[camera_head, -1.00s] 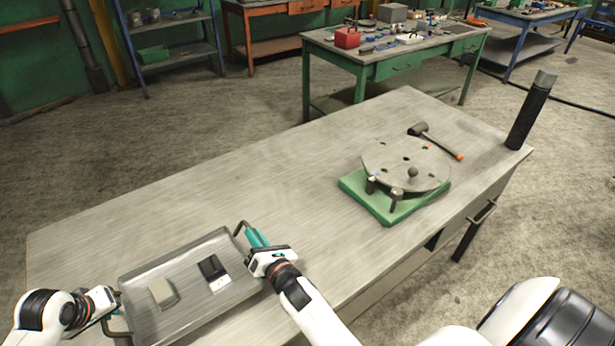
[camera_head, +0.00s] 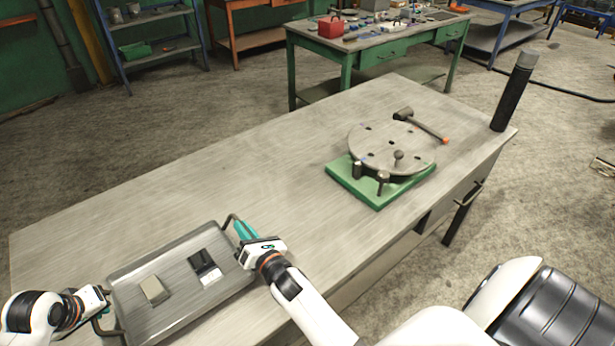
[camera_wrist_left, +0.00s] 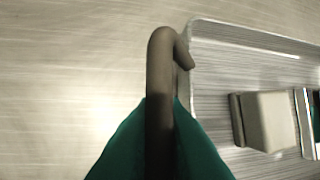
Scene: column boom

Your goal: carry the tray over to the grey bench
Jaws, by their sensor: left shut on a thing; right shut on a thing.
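The metal tray (camera_head: 150,262) is at the near left of the grey bench (camera_head: 250,160) in the head view. It carries a beige block (camera_head: 154,289) and a black-and-white block (camera_head: 205,267). My left gripper (camera_head: 104,312) is shut on the tray's left handle; the left wrist view shows its teal fingers around the dark handle bar (camera_wrist_left: 160,100). My right gripper (camera_head: 243,229) is shut on the handle at the tray's right end. The tray looks level and over the bench top; I cannot tell whether it touches it.
A round plate fixture on a green base (camera_head: 380,189), a mallet (camera_head: 421,124) and a dark upright post (camera_head: 514,92) occupy the bench's right part. The bench's middle is clear. A green table (camera_head: 375,50) with clutter stands behind, and a shelf rack (camera_head: 155,45) at the back left.

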